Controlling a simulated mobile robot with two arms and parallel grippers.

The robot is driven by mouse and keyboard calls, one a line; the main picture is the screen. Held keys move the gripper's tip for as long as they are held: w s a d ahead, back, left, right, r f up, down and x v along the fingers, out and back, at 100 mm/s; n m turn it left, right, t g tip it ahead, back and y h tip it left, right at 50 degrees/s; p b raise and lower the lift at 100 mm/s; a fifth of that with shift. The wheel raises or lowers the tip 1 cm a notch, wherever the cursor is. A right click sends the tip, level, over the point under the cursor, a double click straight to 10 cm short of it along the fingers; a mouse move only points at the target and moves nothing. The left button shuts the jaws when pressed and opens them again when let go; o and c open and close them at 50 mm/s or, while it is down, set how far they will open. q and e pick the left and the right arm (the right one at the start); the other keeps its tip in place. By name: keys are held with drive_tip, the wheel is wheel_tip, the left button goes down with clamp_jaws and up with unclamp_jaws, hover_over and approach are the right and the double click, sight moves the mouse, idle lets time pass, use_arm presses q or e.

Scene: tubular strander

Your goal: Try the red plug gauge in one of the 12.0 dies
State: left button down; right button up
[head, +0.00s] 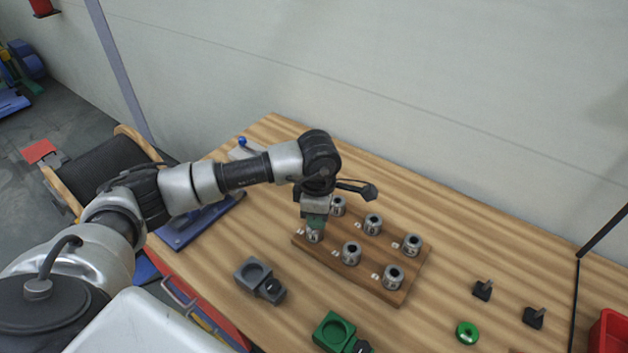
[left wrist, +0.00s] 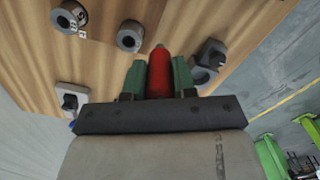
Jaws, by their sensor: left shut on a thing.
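My left gripper (head: 315,224) points down over the near-left corner of the wooden die board (head: 375,287). In the left wrist view its green fingers (left wrist: 160,80) are shut on the red plug gauge (left wrist: 160,70), whose narrow tip points away from the wrist. The gauge is hidden in the head view. A steel die (head: 313,237) stands right under the fingers; I cannot tell whether the gauge touches it. Other dies stand on the board, such as the near-right die (head: 393,277), the front-middle die (head: 351,253) and a back die (head: 373,223). Their labels are too small to read surely.
A grey fixture (head: 254,272) and a green fixture (head: 334,330) lie in front of the board. A green ring (head: 467,333) and two black blocks (head: 482,290) are to the right. A red bin (head: 609,335) is at the right edge. The tabletop behind the board is clear.

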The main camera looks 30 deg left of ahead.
use_arm(q)
drive_tip(key=w+a+r+n+p, duration=0.1)
drive_tip(key=w+a+n+p, duration=0.2)
drive_tip(key=n, duration=0.9)
drive_tip(key=shift+w+a+n+p, duration=0.3)
drive_tip(key=shift+w+n, duration=0.1)
drive_tip(key=shift+w, duration=0.6)
use_arm(e)
drive_tip(key=r, duration=0.3)
drive_tip(key=w+d+r, duration=0.1)
drive_tip(key=shift+r, duration=0.2)
drive_tip(key=shift+s+f, duration=0.1)
drive_tip(key=shift+f, duration=0.1)
use_arm(q)
wheel_tip(320, 180, down, 7)
drive_tip(key=b, duration=0.6)
drive_tip(key=shift+r, duration=0.15)
use_arm(e)
drive_tip(key=shift+a+f, duration=0.2)
drive_tip(key=shift+f, duration=2.65)
use_arm(q)
drive_tip(key=shift+b, duration=0.35)
use_arm(e)
drive_tip(key=shift+d+f, duration=0.1)
drive_tip(key=shift+f, duration=0.2)
use_arm(q)
drive_tip(key=shift+f+b, duration=0.4)
drive_tip(key=shift+f, duration=0.05)
use_arm(e)
drive_tip(key=shift+f, duration=0.4)
